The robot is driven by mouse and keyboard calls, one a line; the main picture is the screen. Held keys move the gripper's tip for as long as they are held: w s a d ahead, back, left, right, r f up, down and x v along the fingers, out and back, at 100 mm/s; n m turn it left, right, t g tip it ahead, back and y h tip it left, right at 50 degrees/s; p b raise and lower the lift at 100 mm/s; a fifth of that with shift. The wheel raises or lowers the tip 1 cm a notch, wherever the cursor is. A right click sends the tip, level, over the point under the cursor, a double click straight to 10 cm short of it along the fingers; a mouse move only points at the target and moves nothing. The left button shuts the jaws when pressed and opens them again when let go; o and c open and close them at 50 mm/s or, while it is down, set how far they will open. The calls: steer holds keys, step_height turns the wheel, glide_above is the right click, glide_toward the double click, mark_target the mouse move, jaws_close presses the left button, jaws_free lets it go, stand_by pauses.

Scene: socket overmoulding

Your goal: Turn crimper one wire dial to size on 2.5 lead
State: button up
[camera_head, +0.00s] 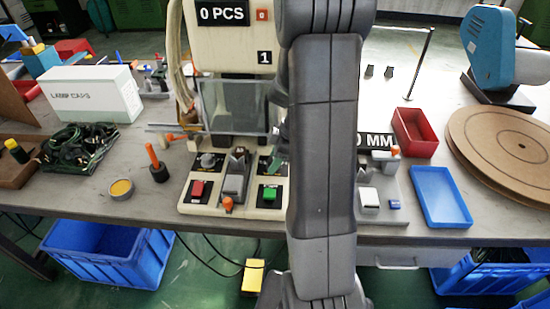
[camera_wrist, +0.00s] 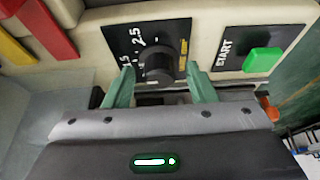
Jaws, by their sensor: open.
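The wire dial (camera_wrist: 160,66) is a dark round knob on a black plate in the wrist view. White marks on the plate beside it include 2.5 (camera_wrist: 138,36) and a partly covered lower one. A yellow mark shows on the plate's right side. I cannot tell which mark the dial points at. My gripper (camera_wrist: 161,86) is open, with one teal finger on each side of the dial; whether they touch it is unclear. The crimper (camera_head: 222,52) stands mid-bench in the head view, partly hidden by my arm. One teal finger shows over its right black plate.
A green START button (camera_wrist: 263,60) is close to the dial's right in the wrist view. The crimper also has a red button (camera_head: 198,189) and another grey knob (camera_head: 207,160). An orange-handled tool (camera_head: 156,165) stands left. A blue tray (camera_head: 440,197) lies right.

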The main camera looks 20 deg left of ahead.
steer(key=c, duration=1)
steer(key=shift+f+m+b, duration=0.1)
steer(key=shift+m+b, duration=0.2)
steer(key=shift+b, duration=0.05)
steer(key=shift+m+t+b, duration=0.4)
steer(key=shift+m+b, duration=0.35)
steer(key=shift+m, duration=0.15)
steer(key=m+t+b, duration=0.1)
steer(key=m, duration=0.2)
steer(key=shift+s+m, duration=0.15)
steer(key=shift+m, duration=0.15)
steer(key=m, duration=0.1)
steer(key=m+t, duration=0.1)
steer(key=shift+r+m, duration=0.2)
steer(key=shift+m, duration=0.1)
steer(key=shift+s+a+m+t+h+p, duration=0.1)
steer(key=shift+m+t+h+p, duration=0.3)
steer(key=shift+m+t+p, duration=0.75)
steer(key=shift+m+g, duration=0.45)
steer(key=shift+m, duration=0.2)
